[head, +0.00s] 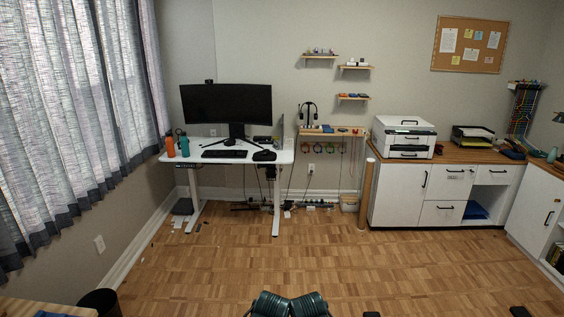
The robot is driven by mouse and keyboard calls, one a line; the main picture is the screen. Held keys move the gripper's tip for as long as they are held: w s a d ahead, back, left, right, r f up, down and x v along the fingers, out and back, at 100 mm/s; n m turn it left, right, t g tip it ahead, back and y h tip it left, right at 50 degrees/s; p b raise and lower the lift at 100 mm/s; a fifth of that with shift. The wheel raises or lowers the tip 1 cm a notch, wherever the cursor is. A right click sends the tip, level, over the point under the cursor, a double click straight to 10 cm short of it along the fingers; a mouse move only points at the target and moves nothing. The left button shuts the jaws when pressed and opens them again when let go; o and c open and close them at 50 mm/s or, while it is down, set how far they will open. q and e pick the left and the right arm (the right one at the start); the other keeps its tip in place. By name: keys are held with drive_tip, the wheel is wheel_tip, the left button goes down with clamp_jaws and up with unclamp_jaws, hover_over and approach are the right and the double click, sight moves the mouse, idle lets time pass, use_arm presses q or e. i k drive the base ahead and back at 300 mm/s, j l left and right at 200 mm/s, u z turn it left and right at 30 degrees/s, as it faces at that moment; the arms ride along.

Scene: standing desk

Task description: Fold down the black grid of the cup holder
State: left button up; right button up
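I cannot make out the cup holder or its black grid at this distance. The white standing desk (212,156) stands against the back wall, left of centre. An orange bottle (170,147) and a teal bottle (184,146) stand at its left end. A small dark panel (190,166) sits under the desk's front edge. Neither gripper can be seen. Only dark green rounded parts, probably mine, show at the bottom middle.
A black monitor (226,103), keyboard (225,154) and small dark items occupy the desk. Cables lie on the floor behind it. A white cabinet (399,190) with a printer (403,138) stands right. A dark bin (99,302) is bottom left. The wooden floor (240,260) before the desk is clear.

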sight(269, 173)
drive_tip(key=i+j+u, duration=0.1)
drive_tip(key=i, duration=0.45)
drive_tip(key=i+j+u, duration=0.1)
drive_tip(key=i+j, duration=0.2)
drive_tip(key=i, duration=0.3)
drive_tip(key=i+j, duration=0.1)
drive_tip(key=i, duration=0.5)
drive_tip(key=i+l+u, duration=0.15)
drive_tip(key=i+l, duration=0.4)
drive_tip(key=i, duration=0.25)
drive_tip(key=i+l+u, duration=0.2)
drive_tip(key=i+l, duration=0.45)
drive_tip(key=i, duration=0.15)
drive_tip(key=i+l, duration=0.15)
drive_tip(key=l, duration=0.15)
drive_tip(key=i+l, duration=0.15)
drive_tip(key=l, duration=0.15)
drive_tip(key=i+l, duration=0.15)
drive_tip(key=l, duration=0.2)
